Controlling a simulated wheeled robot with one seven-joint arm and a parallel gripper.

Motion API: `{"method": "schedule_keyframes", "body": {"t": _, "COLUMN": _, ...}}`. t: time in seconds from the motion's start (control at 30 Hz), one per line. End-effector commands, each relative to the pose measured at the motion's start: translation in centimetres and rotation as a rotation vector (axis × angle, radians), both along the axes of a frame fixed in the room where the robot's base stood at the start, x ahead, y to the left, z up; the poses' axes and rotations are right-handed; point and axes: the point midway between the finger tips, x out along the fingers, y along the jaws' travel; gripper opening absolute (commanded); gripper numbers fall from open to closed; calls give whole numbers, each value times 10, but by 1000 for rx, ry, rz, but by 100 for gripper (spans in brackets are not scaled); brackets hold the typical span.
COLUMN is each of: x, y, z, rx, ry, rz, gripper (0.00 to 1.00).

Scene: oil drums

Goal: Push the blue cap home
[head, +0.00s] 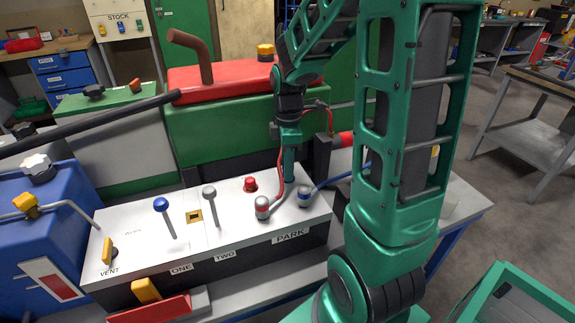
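A blue-and-grey cap (305,197) on a blue hose sits on the white panel top, near its right end above the PARK label. It looks upright; I cannot tell how far it is seated. My gripper (288,178) points down just behind and left of the cap, close to it in the picture. Its fingertips are small and partly hidden, so I cannot see whether they are apart or whether they touch anything. A red-and-grey cap (262,207) on a red hose stands left of the blue one. A blue-knobbed lever (161,205) stands further left.
The white panel (130,250) also carries a red button (250,184), a grey-knobbed lever (209,192) and a yellow VENT handle (107,250). A green-and-red machine (220,130) stands behind. Grey floor is open at right.

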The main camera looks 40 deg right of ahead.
Motion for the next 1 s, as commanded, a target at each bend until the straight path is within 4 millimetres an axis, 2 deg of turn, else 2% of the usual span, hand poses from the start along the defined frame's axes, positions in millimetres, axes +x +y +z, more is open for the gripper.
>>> {"method": "schedule_keyframes", "body": {"t": 0.03, "x": 0, "y": 0, "z": 0, "rx": 0, "ry": 0, "rz": 0, "gripper": 36}}
{"method": "schedule_keyframes", "body": {"t": 0.07, "x": 0, "y": 0, "z": 0, "rx": 0, "ry": 0, "rz": 0, "gripper": 43}}
{"method": "schedule_keyframes", "body": {"t": 0.1, "x": 0, "y": 0, "z": 0, "rx": 0, "ry": 0, "rz": 0, "gripper": 46}}
{"method": "schedule_keyframes", "body": {"t": 0.47, "x": 1, "y": 0, "z": 5, "rx": -1, "ry": -3, "rz": 0, "gripper": 46}}
{"method": "schedule_keyframes", "body": {"t": 0.57, "x": 1, "y": 0, "z": 17, "rx": -1, "ry": -4, "rz": 0, "gripper": 46}}
{"method": "schedule_keyframes", "body": {"t": 0.8, "x": 0, "y": 0, "z": 62, "rx": -1, "ry": -4, "rz": 0, "gripper": 46}}
{"method": "schedule_keyframes", "body": {"t": 1.0, "x": 0, "y": 0, "z": 92, "rx": -1, "ry": -2, "rz": 0, "gripper": 46}}
